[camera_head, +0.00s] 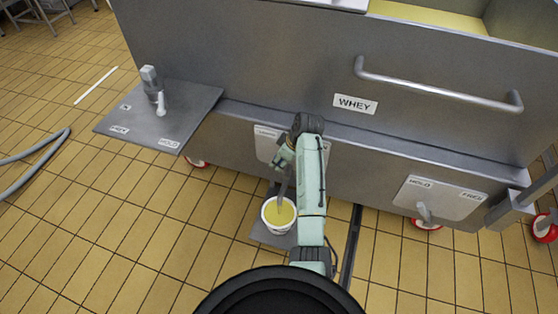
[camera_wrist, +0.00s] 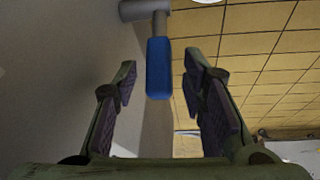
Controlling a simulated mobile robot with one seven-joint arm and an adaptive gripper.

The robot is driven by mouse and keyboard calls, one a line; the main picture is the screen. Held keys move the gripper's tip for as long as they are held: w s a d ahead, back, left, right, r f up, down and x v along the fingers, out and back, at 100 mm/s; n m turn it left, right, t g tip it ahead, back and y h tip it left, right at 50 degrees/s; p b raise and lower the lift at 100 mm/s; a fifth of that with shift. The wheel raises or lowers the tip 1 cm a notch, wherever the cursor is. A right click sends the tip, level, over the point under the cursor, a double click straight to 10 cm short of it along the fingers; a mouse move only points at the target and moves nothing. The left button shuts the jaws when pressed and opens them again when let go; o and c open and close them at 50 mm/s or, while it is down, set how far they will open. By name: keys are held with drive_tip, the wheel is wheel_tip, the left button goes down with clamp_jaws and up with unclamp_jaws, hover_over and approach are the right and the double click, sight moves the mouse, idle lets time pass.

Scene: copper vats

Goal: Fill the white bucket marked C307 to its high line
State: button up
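A white bucket (camera_head: 265,218) stands low in front of the steel vat marked WHEY (camera_head: 240,60). It holds pale yellow liquid with its surface below the rim. I cannot read its mark or a high line. A narrow grey shape runs down into the bucket, and I cannot tell if it is a spout or a stream. My gripper (camera_head: 283,157) is above the bucket, close to the vat's front. In the wrist view, my gripper (camera_wrist: 160,88) is open, with a blue handle (camera_wrist: 158,68) on a grey metal fitting (camera_wrist: 143,9) between or just beyond its fingers. Contact is not visible.
A grey plate (camera_head: 185,100) with an upright lever sits at left. Another plate (camera_head: 440,200) marked HOLD and FREE is at right. The vat has a bar handle (camera_head: 435,93) and red wheels (camera_head: 543,228). A grey hose (camera_head: 40,160) lies at far left. Tiled floor is open at left.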

drive_tip(key=shift+x, duration=1.15)
drive_tip(key=shift+c, duration=0.6)
clamp_jaws()
drive_tip(key=shift+w, duration=0.1)
